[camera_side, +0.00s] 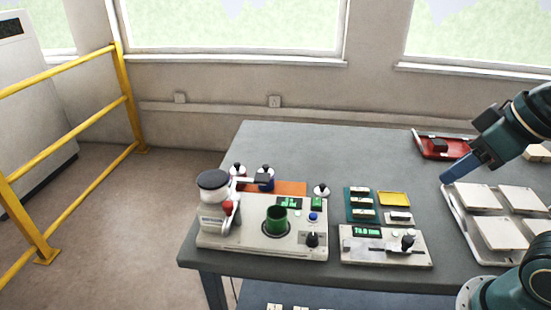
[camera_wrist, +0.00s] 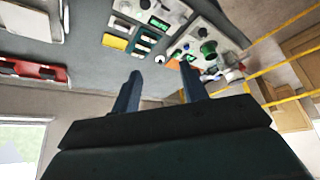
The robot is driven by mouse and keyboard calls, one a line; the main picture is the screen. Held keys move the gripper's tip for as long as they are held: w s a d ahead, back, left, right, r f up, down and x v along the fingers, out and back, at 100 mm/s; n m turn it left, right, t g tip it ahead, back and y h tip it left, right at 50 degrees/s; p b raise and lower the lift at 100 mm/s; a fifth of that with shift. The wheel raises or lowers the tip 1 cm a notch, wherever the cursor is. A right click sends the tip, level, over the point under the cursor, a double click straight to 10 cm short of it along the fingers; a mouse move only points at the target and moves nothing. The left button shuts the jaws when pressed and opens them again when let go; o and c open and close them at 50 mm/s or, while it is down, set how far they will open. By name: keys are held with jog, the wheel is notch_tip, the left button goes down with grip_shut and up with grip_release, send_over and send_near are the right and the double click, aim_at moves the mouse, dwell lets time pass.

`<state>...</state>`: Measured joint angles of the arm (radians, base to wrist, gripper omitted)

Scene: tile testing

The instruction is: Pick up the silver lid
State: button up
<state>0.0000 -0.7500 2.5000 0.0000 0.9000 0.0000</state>
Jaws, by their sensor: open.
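A small round pale piece with a dark spot on top, which looks like the silver lid (camera_side: 322,190), sits at the back right of the white machine (camera_side: 262,240). It also shows as a small round pale spot in the wrist view (camera_wrist: 159,59); its details are too small to tell. My gripper (camera_side: 447,178) is above the right part of the table, well to the right of the lid. In the wrist view its two blue fingers (camera_wrist: 161,70) are apart with nothing between them.
A green cup (camera_side: 276,219) stands in the machine. A smaller console (camera_side: 385,253) with a lever, a teal rack (camera_side: 361,204) and a yellow tray (camera_side: 394,199) are to the right. White tiles (camera_side: 505,233) and a red tray (camera_side: 440,148) lie near my arm. The table's back middle is clear.

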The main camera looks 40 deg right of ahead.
jog(key=o, duration=0.5)
jog(key=m+g, duration=0.6)
jog(key=m, duration=1.2)
send_over(323, 185)
notch_tip(323, 185, down, 11)
jog(key=shift+f, duration=0.15)
jog(key=shift+f, duration=0.1)
jog(key=shift+f, duration=4.2)
